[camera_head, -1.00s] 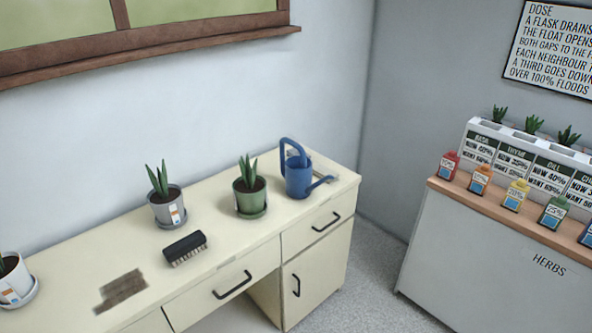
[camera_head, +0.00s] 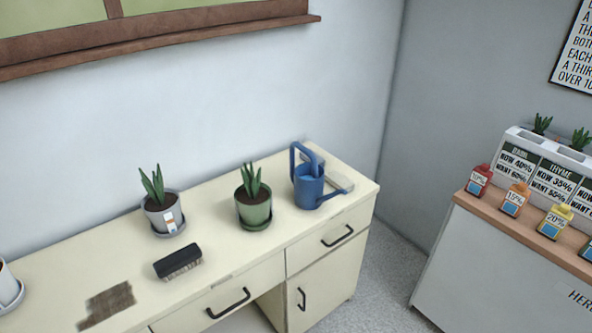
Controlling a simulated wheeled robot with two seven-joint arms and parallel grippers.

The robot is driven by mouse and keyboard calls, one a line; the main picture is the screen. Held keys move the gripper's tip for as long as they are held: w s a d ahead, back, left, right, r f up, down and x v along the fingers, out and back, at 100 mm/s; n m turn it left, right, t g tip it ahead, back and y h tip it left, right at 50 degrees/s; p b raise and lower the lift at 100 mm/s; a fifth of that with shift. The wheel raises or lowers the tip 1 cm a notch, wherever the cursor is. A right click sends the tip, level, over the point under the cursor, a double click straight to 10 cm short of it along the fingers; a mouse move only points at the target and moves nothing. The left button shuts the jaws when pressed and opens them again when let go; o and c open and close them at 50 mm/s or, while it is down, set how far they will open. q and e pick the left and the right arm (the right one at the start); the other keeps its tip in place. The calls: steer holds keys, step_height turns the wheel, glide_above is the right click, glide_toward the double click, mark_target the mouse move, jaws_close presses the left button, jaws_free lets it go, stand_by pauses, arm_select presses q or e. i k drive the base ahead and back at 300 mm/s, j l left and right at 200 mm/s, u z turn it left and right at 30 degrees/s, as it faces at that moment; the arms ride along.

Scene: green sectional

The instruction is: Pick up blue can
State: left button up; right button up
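The blue can is a blue watering can (camera_head: 308,190) with a tall loop handle and a spout pointing right. It stands upright near the right end of the cream desk (camera_head: 225,259). A green pot with a plant (camera_head: 253,207) stands just left of it, apart from it. Neither of my grippers shows in the head view.
A grey potted plant (camera_head: 162,216), a black brush (camera_head: 178,262) and a brown stain (camera_head: 106,304) are further left on the desk. Right, beyond a floor gap, a herb counter (camera_head: 500,265) holds labelled bottles (camera_head: 515,199).

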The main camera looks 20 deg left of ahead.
mark_target(307, 179)
steer(key=i+l+u, duration=0.3)
steer(key=i, duration=0.3)
steer(key=i+l+u, duration=0.3)
steer(key=i, duration=0.25)
